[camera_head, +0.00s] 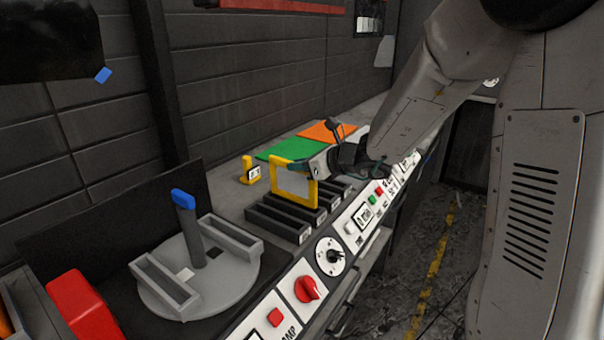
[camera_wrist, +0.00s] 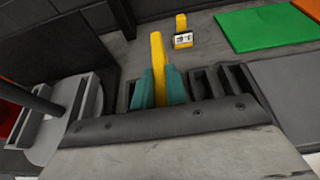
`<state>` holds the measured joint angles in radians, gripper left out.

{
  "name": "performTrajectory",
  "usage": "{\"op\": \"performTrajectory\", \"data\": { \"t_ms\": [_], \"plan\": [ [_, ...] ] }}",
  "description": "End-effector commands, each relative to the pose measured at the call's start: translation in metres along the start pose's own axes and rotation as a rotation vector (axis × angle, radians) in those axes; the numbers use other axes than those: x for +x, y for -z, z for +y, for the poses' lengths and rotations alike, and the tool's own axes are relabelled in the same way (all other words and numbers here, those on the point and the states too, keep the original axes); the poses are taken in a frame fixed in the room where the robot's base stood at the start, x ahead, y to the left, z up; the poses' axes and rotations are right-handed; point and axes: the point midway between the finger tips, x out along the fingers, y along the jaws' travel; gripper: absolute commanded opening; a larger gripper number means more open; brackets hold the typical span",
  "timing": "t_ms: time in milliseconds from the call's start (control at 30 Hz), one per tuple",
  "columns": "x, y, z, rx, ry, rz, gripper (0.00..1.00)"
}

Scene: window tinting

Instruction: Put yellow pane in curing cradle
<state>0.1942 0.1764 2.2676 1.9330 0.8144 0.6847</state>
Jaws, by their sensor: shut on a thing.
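The yellow pane (camera_head: 294,182), a squarish yellow frame with a pale middle, stands upright above the black slotted racks (camera_head: 278,221). My gripper (camera_head: 318,166) is shut on its upper right side. In the wrist view the pane (camera_wrist: 157,52) shows edge-on between the teal fingertips of my gripper (camera_wrist: 160,88), with black slots (camera_wrist: 208,84) on both sides. I cannot tell whether its lower edge is inside a slot. A grey round turntable (camera_head: 212,285) with a blue-topped post and two slotted holders stands to the left. Which of these is the curing cradle is not clear.
A small yellow stand with a display (camera_head: 251,172) sits behind the racks. Green (camera_head: 291,149) and orange (camera_head: 327,131) sheets lie farther along the bench. A panel with a red knob (camera_head: 307,289) runs along the front edge. A red block (camera_head: 82,308) is at the near left.

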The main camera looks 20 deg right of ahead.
Motion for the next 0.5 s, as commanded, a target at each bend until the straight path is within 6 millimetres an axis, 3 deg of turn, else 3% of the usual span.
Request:
{"op": "performTrajectory", "data": {
  "t_ms": [33, 100, 500],
  "plan": [
    [0.004, 0.023, 0.004, 0.018, -0.006, 0.03, 0.0],
    [0.006, 0.032, 0.005, 0.02, -0.006, 0.034, 0.0],
    [0.008, 0.033, 0.004, 0.014, -0.005, 0.027, 0.0]
  ]
}}
